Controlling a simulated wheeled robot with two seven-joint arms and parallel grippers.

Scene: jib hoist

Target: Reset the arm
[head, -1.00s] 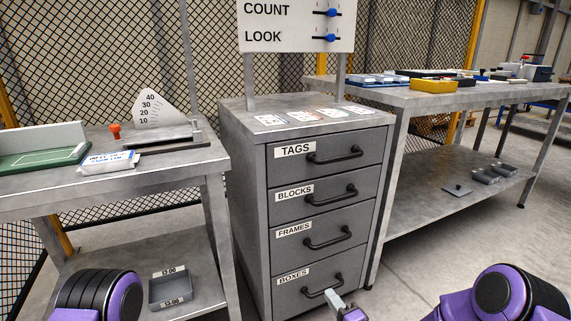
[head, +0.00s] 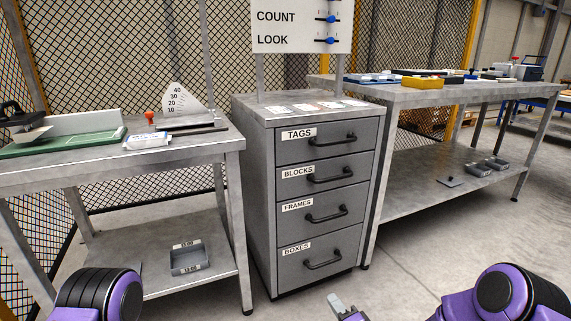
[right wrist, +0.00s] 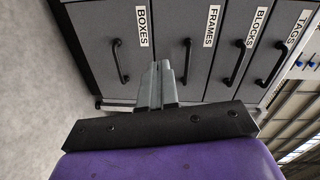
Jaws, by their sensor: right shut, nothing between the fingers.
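My right gripper (head: 338,303) shows at the bottom of the head view, in front of bare floor below the drawer cabinet (head: 256,190). In the right wrist view its two grey fingers (right wrist: 159,68) are together with nothing between them. They point toward the cabinet front, apart from the handles as far as I can tell. My left gripper is out of view; only part of my left arm shows at the lower left. All four drawers, TAGS, BLOCKS, FRAMES and BOXES (head: 322,262), look shut.
A left table (head: 180,165) holds a green board (head: 60,146), a white packet (head: 147,141) and a dial plate (head: 178,98). A grey tray (head: 189,262) lies on its lower shelf. A right bench (head: 425,96) holds a yellow box (head: 423,83). Floor is clear before the cabinet.

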